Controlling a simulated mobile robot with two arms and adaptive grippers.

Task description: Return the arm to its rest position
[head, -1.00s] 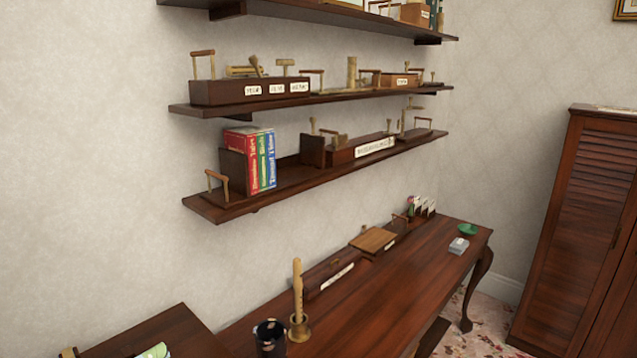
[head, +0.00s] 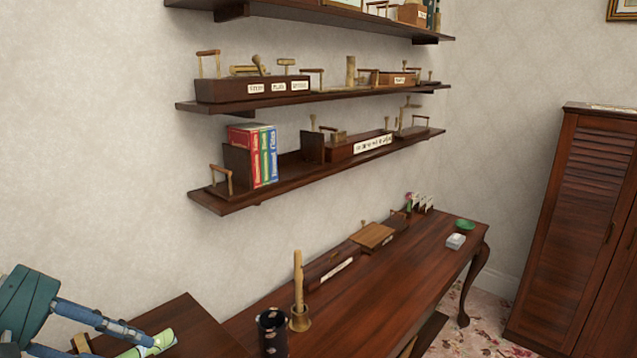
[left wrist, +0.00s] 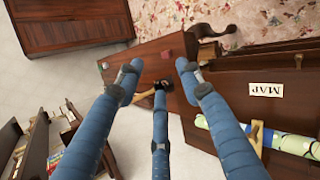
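My left gripper (head: 112,343) shows in the head view at the lower left corner, a teal body with blue segmented fingers. Its fingers also show in the left wrist view (left wrist: 158,75), spread apart with nothing between them. It is open and empty. In the head view a finger overlaps a yellow-green roll (head: 162,341) near the small dark wooden top at the lower left; I cannot tell if they touch. In the left wrist view a similar roll (left wrist: 296,143) lies at the right beside a holder labelled MAP (left wrist: 266,90). My right gripper is not in view.
Wall shelves (head: 290,182) with books and boxes hang above. A tall cabinet (head: 570,230) stands at the right.

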